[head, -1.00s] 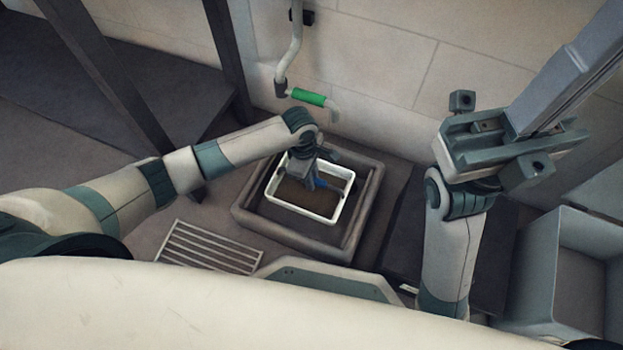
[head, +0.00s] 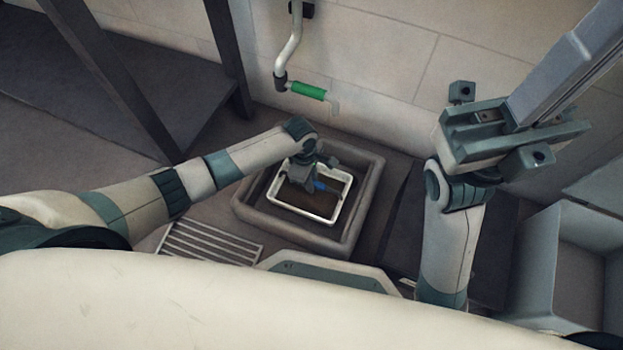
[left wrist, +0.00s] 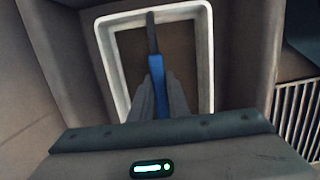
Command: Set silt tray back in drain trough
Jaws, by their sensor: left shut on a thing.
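The silt tray (head: 287,209) is a white-rimmed rectangular tray with a brown inside and a blue grip on a dark bar. It sits within the walls of the square grey-brown drain trough (head: 352,232), roughly level; I cannot tell whether it touches the bottom. My left gripper (head: 310,183) points down into the tray and is shut on its blue grip. The left wrist view shows the fingers closed around the blue grip (left wrist: 156,72), with the tray rim (left wrist: 207,55) around it. My right gripper (head: 515,130) is raised at the right, away from the trough; its jaw state is unclear.
A slatted grate (head: 208,243) lies on the floor left of the trough. A pipe with a green handle (head: 309,91) is on the wall behind. A grey open box (head: 535,265) stands at the right. Dark posts and a dark platform (head: 160,85) are at the left.

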